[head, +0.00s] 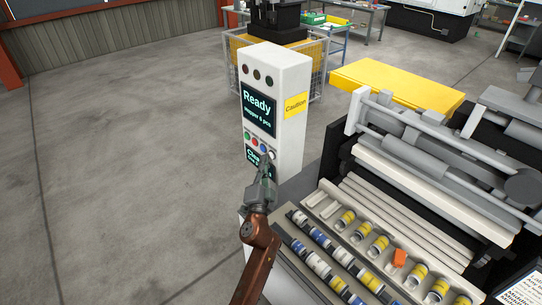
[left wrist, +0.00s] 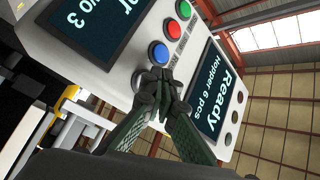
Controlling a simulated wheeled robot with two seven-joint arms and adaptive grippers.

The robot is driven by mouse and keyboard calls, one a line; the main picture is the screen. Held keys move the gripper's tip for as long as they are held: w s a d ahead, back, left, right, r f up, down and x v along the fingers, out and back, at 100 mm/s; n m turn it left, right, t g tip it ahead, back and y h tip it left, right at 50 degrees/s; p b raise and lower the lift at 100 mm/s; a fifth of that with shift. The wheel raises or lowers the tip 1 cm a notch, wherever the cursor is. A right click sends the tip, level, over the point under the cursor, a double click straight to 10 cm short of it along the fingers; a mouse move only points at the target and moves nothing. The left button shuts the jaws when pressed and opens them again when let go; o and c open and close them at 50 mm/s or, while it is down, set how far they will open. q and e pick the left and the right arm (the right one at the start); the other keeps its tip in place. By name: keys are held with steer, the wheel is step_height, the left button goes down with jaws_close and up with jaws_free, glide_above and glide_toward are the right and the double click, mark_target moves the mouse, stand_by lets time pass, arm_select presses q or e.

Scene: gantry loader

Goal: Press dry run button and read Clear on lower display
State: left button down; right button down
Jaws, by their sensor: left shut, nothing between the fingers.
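The white control box (head: 289,113) stands at the centre of the head view. Its upper display (head: 258,108) reads "Ready" and "Hopper 6 pcs".
A yellow caution sign (head: 296,105) is on the box's side. A yellow cover (head: 395,84) lies behind. The floor at left is clear.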

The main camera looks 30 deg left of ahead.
arm_select(q)
steer(key=shift+s+a, duration=0.15)
steer(key=shift+s, duration=0.1)
steer(key=s, duration=0.1)
steer(key=s+a+p, duration=0.1)
steer(key=s, duration=0.2)
steer(key=shift+s+a, duration=0.25)
steer(key=shift+a, duration=0.15)
stand_by(0.7)
